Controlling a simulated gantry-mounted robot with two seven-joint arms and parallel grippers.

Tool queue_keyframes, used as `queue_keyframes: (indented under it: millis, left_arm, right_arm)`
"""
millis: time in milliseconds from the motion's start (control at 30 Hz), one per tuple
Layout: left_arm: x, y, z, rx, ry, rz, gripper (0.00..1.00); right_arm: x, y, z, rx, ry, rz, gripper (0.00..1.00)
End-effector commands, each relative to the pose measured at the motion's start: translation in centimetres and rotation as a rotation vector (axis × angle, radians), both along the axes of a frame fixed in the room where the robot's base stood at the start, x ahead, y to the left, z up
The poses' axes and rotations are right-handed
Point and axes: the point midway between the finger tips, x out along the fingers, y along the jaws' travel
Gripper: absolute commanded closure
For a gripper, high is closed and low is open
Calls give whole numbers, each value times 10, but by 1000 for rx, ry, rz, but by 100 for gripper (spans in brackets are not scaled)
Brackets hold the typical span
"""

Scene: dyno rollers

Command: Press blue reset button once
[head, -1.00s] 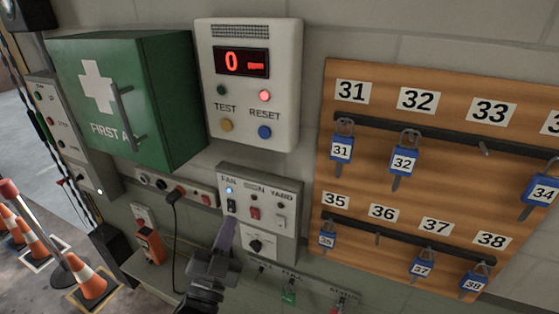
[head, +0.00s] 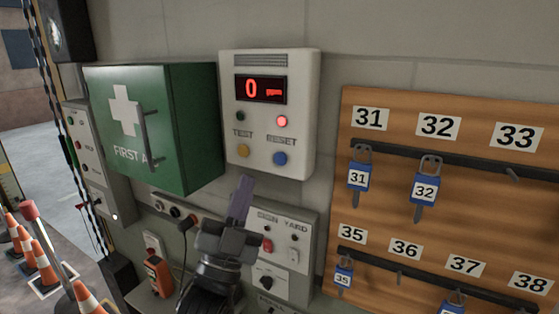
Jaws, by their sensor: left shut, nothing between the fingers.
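The blue reset button (head: 280,158) is at the lower right of a white wall panel (head: 309,120), under the label RESET. A yellow button (head: 243,151) sits to its left under TEST. The panel's display (head: 261,89) shows a red 0, and a red lamp (head: 282,121) is lit above the blue button. My left gripper (head: 242,190) is shut and empty, pointing up, below and left of the blue button in the picture. It appears apart from the button. My right gripper is not in view.
A green first aid cabinet (head: 180,125) juts out left of the panel. A grey switch box (head: 301,225) is partly hidden behind my left gripper. A wooden board (head: 400,205) with numbered blue padlocks hangs at right. Orange cones (head: 40,262) stand at lower left.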

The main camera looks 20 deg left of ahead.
Motion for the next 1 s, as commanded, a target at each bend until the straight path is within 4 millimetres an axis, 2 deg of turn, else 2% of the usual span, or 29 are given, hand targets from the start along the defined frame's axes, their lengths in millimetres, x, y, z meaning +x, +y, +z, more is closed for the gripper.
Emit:
queue_keyframes:
  millis: [267, 800, 1000]
  left_arm:
    - [9, -1, 0, 0, 1, 0, 100]
    - [68, -13, 0, -1, 2, 1, 100]
    - [81, -15, 0, 0, 1, 0, 100]
  right_arm:
    - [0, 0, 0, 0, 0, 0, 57]
    - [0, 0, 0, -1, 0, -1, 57]
    - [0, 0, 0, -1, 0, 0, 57]
